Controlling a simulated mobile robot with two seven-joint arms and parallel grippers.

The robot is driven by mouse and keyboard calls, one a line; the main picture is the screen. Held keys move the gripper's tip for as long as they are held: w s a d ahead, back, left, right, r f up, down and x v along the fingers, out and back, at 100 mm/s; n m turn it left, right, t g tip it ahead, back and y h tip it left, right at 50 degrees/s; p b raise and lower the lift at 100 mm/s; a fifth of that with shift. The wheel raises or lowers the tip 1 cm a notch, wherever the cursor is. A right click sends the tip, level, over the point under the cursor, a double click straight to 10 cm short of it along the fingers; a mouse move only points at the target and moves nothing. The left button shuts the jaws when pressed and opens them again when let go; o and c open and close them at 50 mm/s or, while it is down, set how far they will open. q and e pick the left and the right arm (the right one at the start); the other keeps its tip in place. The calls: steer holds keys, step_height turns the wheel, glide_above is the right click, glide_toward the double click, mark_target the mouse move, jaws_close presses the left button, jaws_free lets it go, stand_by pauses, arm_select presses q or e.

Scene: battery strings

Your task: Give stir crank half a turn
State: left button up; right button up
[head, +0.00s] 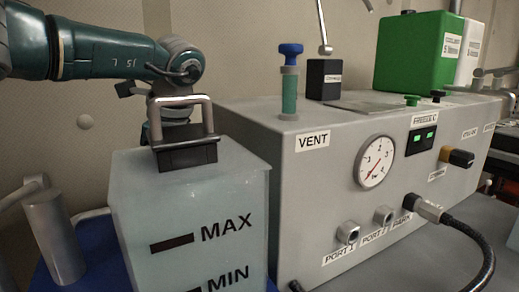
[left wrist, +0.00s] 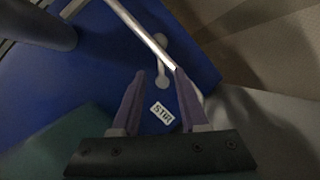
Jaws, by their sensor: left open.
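The stir crank (left wrist: 162,65) shows in the left wrist view as a short pale arm with rounded ends on a blue surface (left wrist: 100,65). A white STIR label (left wrist: 162,113) lies close by it. My left gripper (left wrist: 158,72) is open, with its two purple fingers pointing toward the crank. The crank's lower end appears between the fingertips in the picture; I cannot tell how far apart they are in depth. In the head view, my left arm reaches in behind the translucent MAX/MIN tank (head: 190,205), which hides the fingertips. My right gripper is not in view.
A shiny rod (left wrist: 140,27) runs close above the crank. A dark cylinder (left wrist: 40,25) stands at upper left. In the head view, the tank's metal handle (head: 181,99) is close to my left wrist. A grey VENT panel box (head: 330,170) stands right of the tank.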

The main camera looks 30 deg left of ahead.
arm_select(q)
steer(key=shift+v, duration=1)
steer(key=shift+c, duration=0.3)
